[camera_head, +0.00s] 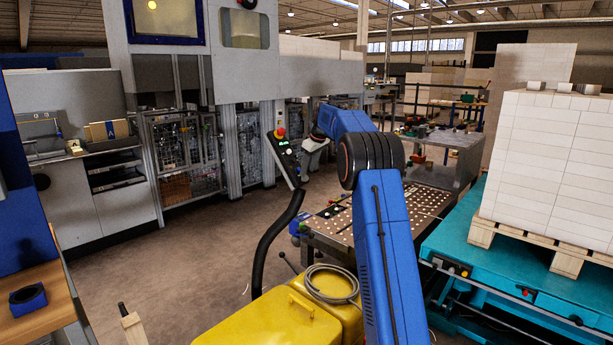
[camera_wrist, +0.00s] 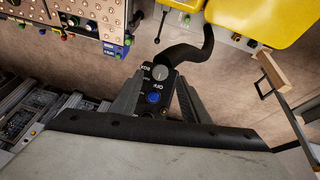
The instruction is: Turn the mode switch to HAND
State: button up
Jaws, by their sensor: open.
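A black control panel (camera_head: 286,160) stands tilted on a curved black post in the head view, with a red button (camera_head: 280,132) at its top. My gripper (camera_head: 307,147) is just to the right of the panel's face. In the wrist view the panel (camera_wrist: 172,92) shows between my two grey fingers, with a round grey knob (camera_wrist: 160,72) and a blue button (camera_wrist: 153,98). The knob looks like the mode switch; its setting and the small labels are too small to read surely. My gripper (camera_wrist: 159,76) is open, one finger on each side; I cannot tell whether they touch anything.
A yellow cabinet (camera_head: 275,322) with a coiled hose stands below my arm. A perforated table (camera_head: 335,225) lies to the right of the panel. A teal lift (camera_head: 490,235) bears a pallet of white reams (camera_head: 550,150).

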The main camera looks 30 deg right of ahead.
aim_at(307, 176)
jog(key=shift+x, duration=1.85)
jog(key=c, duration=1.1)
jog(key=shift+o, duration=0.2)
jog(key=m+y, duration=0.1)
jog(key=m, duration=0.2)
jog(key=shift+w+d+g+y, duration=0.1)
jog(key=shift+d+g+y, duration=0.2)
jog(key=shift+y, duration=0.1)
jog(key=shift+d+m+y, duration=0.1)
jog(key=shift+m+y, duration=1)
jog(key=shift+m, duration=0.9)
